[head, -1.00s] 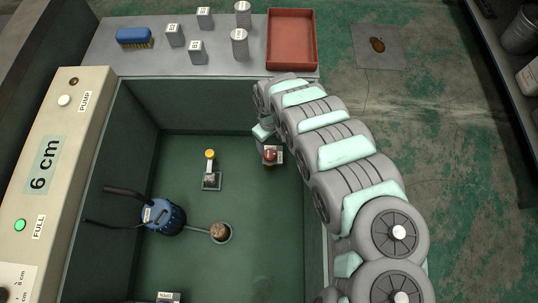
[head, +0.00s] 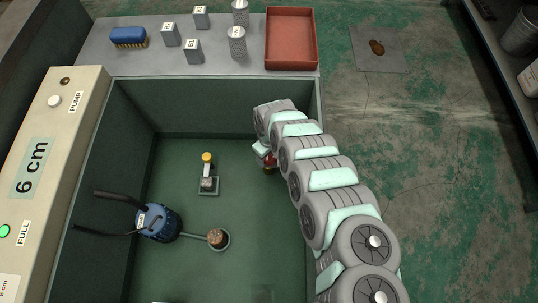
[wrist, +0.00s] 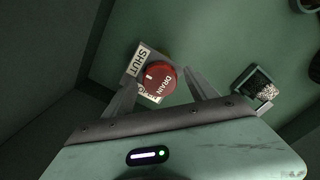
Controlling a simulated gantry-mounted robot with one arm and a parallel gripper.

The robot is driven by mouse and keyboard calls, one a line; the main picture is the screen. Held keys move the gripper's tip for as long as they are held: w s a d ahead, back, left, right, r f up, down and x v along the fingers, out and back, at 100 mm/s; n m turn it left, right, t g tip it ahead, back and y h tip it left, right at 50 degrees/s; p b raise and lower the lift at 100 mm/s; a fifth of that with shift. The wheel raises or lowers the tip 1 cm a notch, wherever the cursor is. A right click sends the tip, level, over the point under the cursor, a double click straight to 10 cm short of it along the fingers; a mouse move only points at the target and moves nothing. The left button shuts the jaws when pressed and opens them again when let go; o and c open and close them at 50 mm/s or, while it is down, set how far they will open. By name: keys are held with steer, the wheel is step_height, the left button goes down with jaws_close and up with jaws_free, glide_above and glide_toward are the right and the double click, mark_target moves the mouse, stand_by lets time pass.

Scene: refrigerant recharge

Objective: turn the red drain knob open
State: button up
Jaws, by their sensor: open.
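The round red drain knob (wrist: 160,80), marked DRAIN, shows in the wrist view with a SHUT label (wrist: 143,60) at its upper left. A second label below it is partly covered. A short white mark shows on the knob's left part. My gripper (wrist: 163,78) is open, with one finger on each side of the knob; I cannot tell whether they touch it. In the head view the knob (head: 270,164) is partly hidden by my gripper and arm.
The green basin holds a valve with a yellow top (head: 207,158), a blue pump (head: 158,222) and a brown round plug (head: 217,238). A basin wall stands close behind my arm. A red tray (head: 291,38) and several small containers stand on the back ledge.

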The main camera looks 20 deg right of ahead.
steer(key=shift+c, duration=0.5)
steer(key=c, duration=1.3)
